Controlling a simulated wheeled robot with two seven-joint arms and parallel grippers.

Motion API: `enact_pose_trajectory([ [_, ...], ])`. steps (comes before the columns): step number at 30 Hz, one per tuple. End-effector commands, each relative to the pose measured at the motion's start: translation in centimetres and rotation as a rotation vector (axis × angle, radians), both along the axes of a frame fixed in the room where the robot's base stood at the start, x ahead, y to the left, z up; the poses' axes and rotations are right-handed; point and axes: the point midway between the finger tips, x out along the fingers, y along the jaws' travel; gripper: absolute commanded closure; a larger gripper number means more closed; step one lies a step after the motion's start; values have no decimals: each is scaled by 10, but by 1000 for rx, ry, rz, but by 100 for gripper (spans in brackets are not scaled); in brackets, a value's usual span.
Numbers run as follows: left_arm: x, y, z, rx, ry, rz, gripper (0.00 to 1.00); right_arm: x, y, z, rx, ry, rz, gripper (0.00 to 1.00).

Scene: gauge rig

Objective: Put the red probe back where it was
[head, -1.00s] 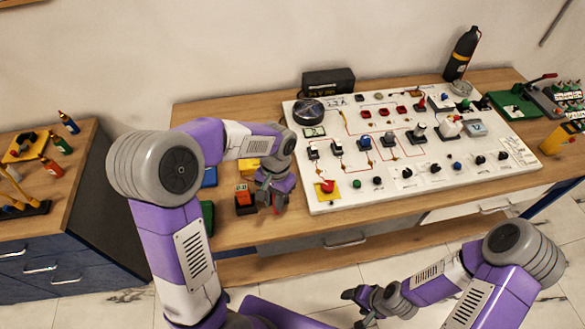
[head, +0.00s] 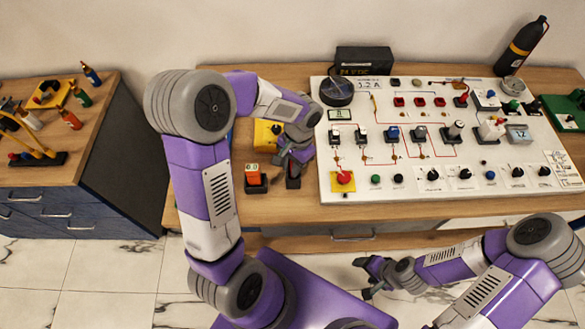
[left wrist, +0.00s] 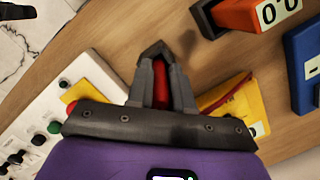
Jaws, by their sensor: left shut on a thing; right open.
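The red probe (left wrist: 160,85) shows as a red strip between the fingers of my left gripper (left wrist: 158,75) in the left wrist view. The gripper is shut on it. In the head view my left gripper (head: 292,168) is above the table, between the orange meter and the left edge of the white panel. The probe cannot be made out there, and its tip is hidden by the fingers in the wrist view. My right gripper (head: 372,275) is open and empty, in front of the table's front edge.
An orange meter (head: 253,173) stands left of my left gripper, and a yellow meter (head: 267,133) is behind it. A blue unit (left wrist: 306,62) shows in the wrist view. The white panel (head: 350,182) with knobs, switches and a red button fills the table's middle.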

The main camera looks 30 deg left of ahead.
Motion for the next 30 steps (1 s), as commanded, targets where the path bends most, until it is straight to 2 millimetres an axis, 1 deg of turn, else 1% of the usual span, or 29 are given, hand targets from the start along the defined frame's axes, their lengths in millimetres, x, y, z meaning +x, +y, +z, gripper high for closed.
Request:
enact_pose_trajectory([
  [1,-1,0,-10,0,4,0,100,0,0,-3,0,0,0,31],
  [3,-1,0,-15,0,2,1,100,0,0,-3,0,0,0,31],
  [10,0,0,-15,-1,0,2,100,0,0,-3,0,0,0,31],
  [14,0,0,-19,-1,0,1,100,0,0,-7,0,0,0,31],
  [15,0,0,-18,-1,0,1,75,0,0,-6,0,0,0,31],
  [19,0,0,-18,-1,0,1,55,0,0,-5,0,0,0,31],
  [27,0,0,-17,-1,0,1,54,0,0,-5,0,0,0,31],
  [30,0,0,-13,-1,0,1,54,0,0,-2,0,0,0,31],
])
